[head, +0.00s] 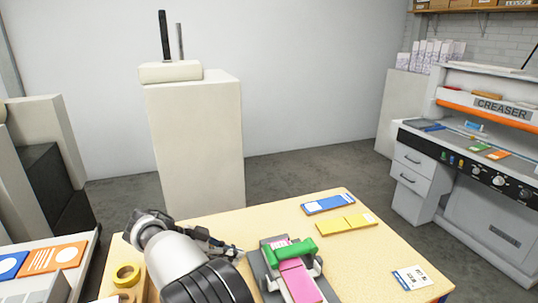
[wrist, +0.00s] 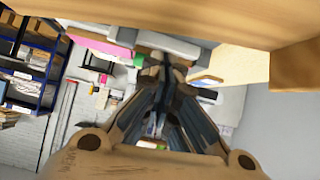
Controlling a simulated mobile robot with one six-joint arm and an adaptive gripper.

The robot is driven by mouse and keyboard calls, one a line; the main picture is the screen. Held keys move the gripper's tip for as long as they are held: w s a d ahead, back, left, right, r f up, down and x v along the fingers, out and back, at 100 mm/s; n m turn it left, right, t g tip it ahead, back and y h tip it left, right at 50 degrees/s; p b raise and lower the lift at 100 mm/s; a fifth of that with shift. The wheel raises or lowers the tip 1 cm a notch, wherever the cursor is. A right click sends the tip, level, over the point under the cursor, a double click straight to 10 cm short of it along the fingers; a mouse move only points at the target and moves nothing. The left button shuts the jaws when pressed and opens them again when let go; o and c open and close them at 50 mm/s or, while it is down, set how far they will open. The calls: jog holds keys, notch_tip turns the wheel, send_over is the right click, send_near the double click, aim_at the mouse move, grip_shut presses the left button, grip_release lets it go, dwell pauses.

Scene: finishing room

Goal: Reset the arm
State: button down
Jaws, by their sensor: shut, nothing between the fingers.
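My arm reaches in from the bottom of the head view over the left part of the wooden table (head: 205,225). My gripper (head: 237,252) is low over the table, just left of a grey device with a green handle (head: 290,250). I cannot tell the exact gap between them. In the wrist view my gripper (wrist: 165,72) shows with its fingers together and nothing held.
Pink cards (head: 300,284) lie in the device. A blue card (head: 328,203), a yellow card (head: 347,224) and a white label card (head: 412,278) lie to the right. Yellow tape (head: 127,274) sits at left. A creaser machine (head: 470,160) stands beyond the table.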

jog(key=s+d+r+n+g+y, duration=0.1)
jog(key=s+d+r+n+y, duration=0.3)
jog(key=d+r, duration=0.5)
jog(key=s+d+r+n+g+y, duration=0.1)
jog(key=s+d+r+n, duration=0.2)
jog(key=s+d+r, duration=0.6)
jog(key=s+d+f+n+t+y, duration=0.1)
jog(key=s+d+n, duration=0.1)
jog(key=s, duration=0.4)
jog(key=s+d+f+n+t+y, duration=0.1)
jog(key=s+d+f+n+y, duration=0.1)
jog(key=s+d, duration=0.2)
jog(key=s+d+f+n+y, duration=0.1)
jog(key=s+d+f+n, duration=0.1)
jog(key=s, duration=0.8)
jog(key=shift+s+d+t+y, duration=0.15)
jog(key=shift+d+t+y, duration=0.25)
